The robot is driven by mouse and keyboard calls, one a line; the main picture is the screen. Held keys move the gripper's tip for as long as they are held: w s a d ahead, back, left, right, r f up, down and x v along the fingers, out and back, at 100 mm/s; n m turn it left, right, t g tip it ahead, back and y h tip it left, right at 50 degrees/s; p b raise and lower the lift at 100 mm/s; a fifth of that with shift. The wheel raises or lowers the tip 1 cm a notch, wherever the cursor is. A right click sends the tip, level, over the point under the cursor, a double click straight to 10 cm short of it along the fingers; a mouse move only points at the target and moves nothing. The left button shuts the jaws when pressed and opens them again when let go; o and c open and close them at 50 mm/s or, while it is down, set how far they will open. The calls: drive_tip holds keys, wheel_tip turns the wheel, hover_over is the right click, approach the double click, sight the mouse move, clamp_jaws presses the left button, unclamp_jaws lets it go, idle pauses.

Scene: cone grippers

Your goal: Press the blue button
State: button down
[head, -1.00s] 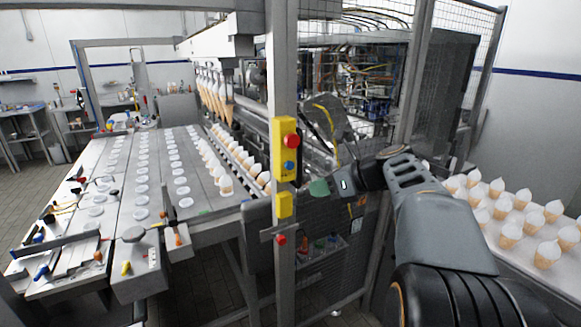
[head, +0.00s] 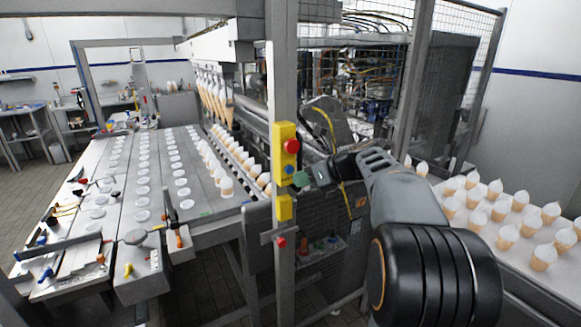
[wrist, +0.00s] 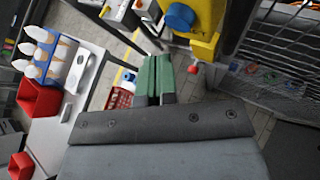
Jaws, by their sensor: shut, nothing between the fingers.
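The blue button (head: 289,169) sits on a yellow control box (head: 286,135) on a grey post, below a red button (head: 291,146). In the wrist view the blue button (wrist: 180,16) is a round knob on the yellow box, at the top, above and right of my fingertips. My gripper (head: 301,179) has green fingers and is just right of and slightly below the blue button in the head view. In the wrist view my gripper (wrist: 154,62) has its fingers together and empty. I cannot tell whether they touch the box; a gap shows in the wrist view.
A smaller yellow box (head: 284,208) and another red button (head: 281,242) are lower on the post (head: 282,80). A wire mesh guard (wrist: 275,55) stands on the right in the wrist view. Cones stand on a table (head: 520,270) at the right.

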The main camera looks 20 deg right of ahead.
drive_tip(key=shift+w+a, duration=0.1)
drive_tip(key=shift+w, duration=0.4)
drive_tip(key=shift+w+r+p, duration=0.1)
drive_tip(key=shift+w+p, duration=0.2)
drive_tip(key=shift+p, duration=0.45)
idle(1.3)
drive_tip(key=shift+w+a+p, duration=0.15)
drive_tip(key=shift+w+p, duration=0.35)
drive_tip(key=shift+w, duration=0.05)
idle(0.9)
drive_tip(key=shift+s, duration=0.85)
drive_tip(key=s, duration=0.2)
drive_tip(key=s+d, duration=0.1)
drive_tip(key=s, duration=0.2)
drive_tip(key=shift+b, duration=0.35)
